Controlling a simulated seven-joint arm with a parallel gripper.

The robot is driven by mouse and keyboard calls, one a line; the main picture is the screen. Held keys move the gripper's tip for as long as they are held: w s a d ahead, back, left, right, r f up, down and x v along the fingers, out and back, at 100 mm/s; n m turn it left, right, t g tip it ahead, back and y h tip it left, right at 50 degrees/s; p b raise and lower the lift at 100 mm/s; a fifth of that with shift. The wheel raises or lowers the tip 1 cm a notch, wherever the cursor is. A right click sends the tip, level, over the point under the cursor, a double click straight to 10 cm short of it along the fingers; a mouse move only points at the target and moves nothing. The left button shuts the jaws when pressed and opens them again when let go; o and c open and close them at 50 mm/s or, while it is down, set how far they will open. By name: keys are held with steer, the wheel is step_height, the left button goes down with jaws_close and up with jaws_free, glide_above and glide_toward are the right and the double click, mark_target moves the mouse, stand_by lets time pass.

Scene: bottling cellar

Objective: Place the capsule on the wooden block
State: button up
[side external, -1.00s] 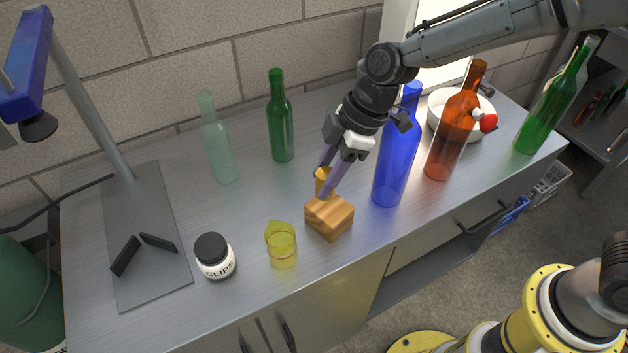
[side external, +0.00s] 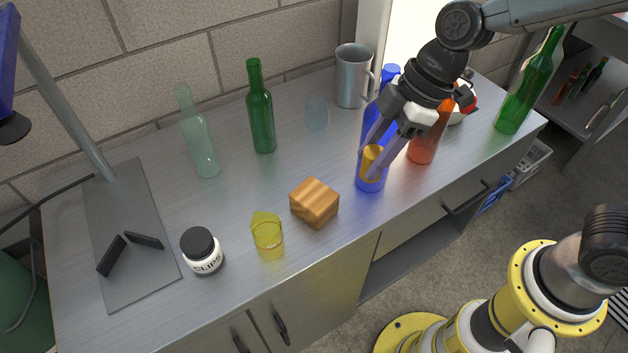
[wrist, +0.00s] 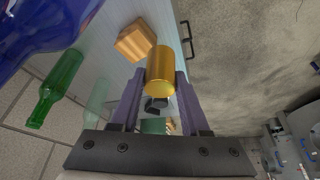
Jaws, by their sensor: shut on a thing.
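The capsule (side external: 371,161) is a gold cylinder, also seen in the wrist view (wrist: 160,72). My gripper (side external: 370,166) is shut on it, with one purple finger on each side. In the side view the capsule overlaps the lower part of the blue bottle; whether they touch I cannot tell. The wooden block (side external: 314,203) stands on the metal bench, left of the gripper and apart from it. Its top is bare. In the wrist view the block (wrist: 135,40) shows up and left of the capsule.
A yellow glass (side external: 268,238) and a clips jar (side external: 203,252) stand left of the block. Green bottles (side external: 261,120) and a grey mug (side external: 352,80) are farther back.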

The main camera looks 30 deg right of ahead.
steer(key=w+a+f, duration=0.1)
steer(key=w+f, duration=0.1)
steer(key=w+a+f, duration=0.2)
steer(key=w, duration=0.1)
steer(key=w+a+f, duration=0.1)
steer(key=w+f, duration=0.1)
steer(key=f, duration=0.1)
steer(key=shift+w+a, duration=0.3)
steer(key=shift+a, duration=0.1)
steer(key=shift+w+a+f, duration=0.3)
steer(key=shift+w+f, duration=0.15)
steer(key=shift+f, duration=0.1)
steer(key=shift+w+f, duration=0.1)
steer(key=shift+f, duration=1.5)
steer(key=shift+f, duration=0.2)
steer(key=o, duration=0.7)
steer(key=shift+r, duration=0.1)
